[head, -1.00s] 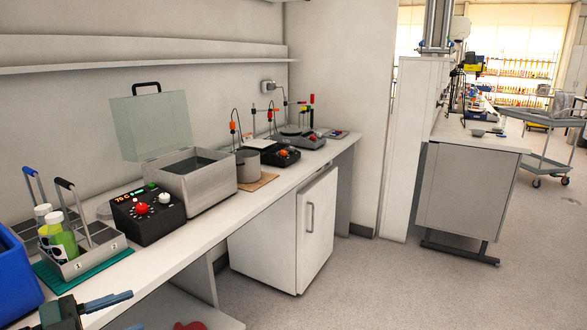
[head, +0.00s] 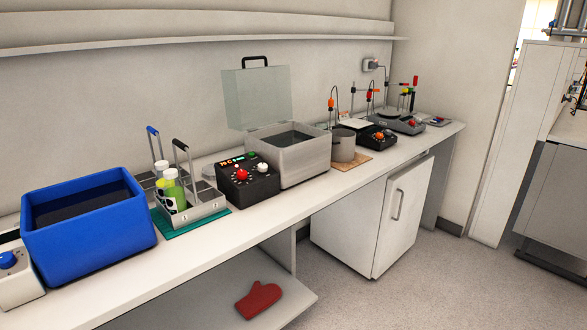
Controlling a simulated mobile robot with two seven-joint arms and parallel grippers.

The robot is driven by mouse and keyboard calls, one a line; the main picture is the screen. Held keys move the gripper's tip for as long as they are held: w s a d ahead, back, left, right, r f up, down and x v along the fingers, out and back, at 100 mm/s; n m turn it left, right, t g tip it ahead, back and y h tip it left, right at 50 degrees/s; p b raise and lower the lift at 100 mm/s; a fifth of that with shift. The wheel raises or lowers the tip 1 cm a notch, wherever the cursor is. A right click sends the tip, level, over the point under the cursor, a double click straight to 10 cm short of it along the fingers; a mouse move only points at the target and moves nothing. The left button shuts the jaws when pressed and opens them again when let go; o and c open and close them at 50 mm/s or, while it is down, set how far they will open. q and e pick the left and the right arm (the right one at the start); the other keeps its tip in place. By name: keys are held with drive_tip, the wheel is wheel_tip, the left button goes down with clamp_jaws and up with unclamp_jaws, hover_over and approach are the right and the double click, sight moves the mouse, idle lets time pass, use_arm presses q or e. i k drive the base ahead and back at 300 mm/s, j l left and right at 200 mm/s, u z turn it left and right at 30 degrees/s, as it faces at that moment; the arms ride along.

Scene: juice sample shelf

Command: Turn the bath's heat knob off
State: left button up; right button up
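The bath is a grey metal tank (head: 308,160) on the bench with its clear lid (head: 258,95) raised. Its black control box (head: 262,186) stands against its left side. The box has a red knob (head: 242,175), a white knob (head: 262,167), a green button and a small lit red display. Which knob sets the heat, I cannot tell from labels at this size. Neither of my grippers shows in the head view now.
Left of the control box, a metal rack (head: 206,205) with bottles stands on a teal mat (head: 170,233). A blue tub (head: 95,240) is further left. A pot (head: 343,146) stands right of the bath. A red mitt (head: 258,299) lies on the lower shelf.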

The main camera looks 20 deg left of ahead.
sight(241, 175)
drive_tip(key=i+l+u, duration=0.1)
drive_tip(key=u, duration=0.3)
drive_tip(key=i+l+u, duration=0.15)
drive_tip(key=u, duration=0.25)
drive_tip(key=i+l+u, duration=0.2)
drive_tip(key=u, duration=0.25)
drive_tip(key=i+l+u, duration=0.1)
drive_tip(key=l, duration=0.25)
drive_tip(key=i+l+u, duration=0.15)
drive_tip(key=l, duration=0.2)
drive_tip(key=i+l+u, duration=0.1)
drive_tip(key=l, duration=0.25)
